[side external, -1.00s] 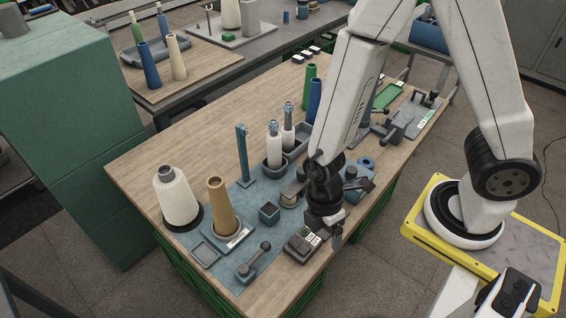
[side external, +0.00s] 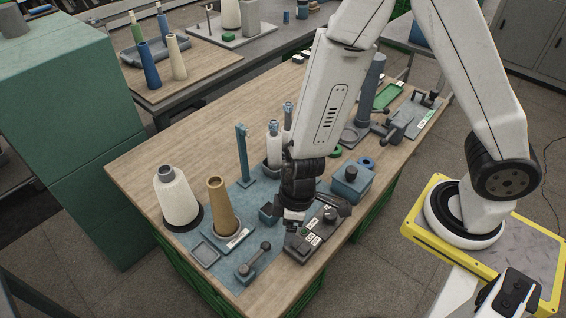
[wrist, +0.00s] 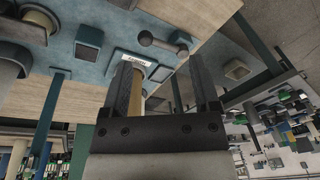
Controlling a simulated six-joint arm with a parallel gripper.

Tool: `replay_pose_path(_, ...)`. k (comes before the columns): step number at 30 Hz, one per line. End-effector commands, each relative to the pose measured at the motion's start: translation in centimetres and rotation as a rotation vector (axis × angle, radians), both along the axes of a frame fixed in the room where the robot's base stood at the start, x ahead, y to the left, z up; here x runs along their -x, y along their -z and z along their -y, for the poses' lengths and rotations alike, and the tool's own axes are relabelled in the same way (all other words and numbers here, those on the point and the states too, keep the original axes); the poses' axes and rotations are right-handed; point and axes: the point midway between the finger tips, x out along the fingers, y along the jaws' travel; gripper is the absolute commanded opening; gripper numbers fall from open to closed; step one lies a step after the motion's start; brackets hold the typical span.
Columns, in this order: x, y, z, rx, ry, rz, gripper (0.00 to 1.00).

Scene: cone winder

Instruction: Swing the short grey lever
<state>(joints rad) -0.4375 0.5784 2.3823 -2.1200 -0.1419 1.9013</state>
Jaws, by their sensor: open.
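The short grey lever (side external: 255,258), a bar with round ends, sits on a small blue-grey base at the front of the blue plate in the side view. In the wrist view the lever (wrist: 163,43) shows beyond the fingertips, slightly above the gap between them. My gripper (wrist: 166,75) is open with nothing held. In the side view my gripper (side external: 293,215) hangs to the right of and behind the lever, apart from it. Its fingertips are hard to make out there.
A tan cone (side external: 220,203) and a white yarn cone (side external: 176,198) stand to the left. A blue post (side external: 243,155) rises behind. A grey block with white labels (side external: 310,237) lies just right of the lever. A blue box with a black knob (side external: 351,180) stands farther right.

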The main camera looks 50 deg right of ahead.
Motion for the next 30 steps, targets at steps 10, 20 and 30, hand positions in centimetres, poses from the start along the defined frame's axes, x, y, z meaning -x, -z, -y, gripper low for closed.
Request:
replay_pose_path(10,-4.7,0.6,0.1,-0.006,0.477,0.074,0.78)
replay_pose_path(20,-7.6,1.3,1.2,0.01,0.929,0.102,0.78)
replay_pose_path(30,-8.9,2.2,2.3,0.048,1.392,0.077,0.78)
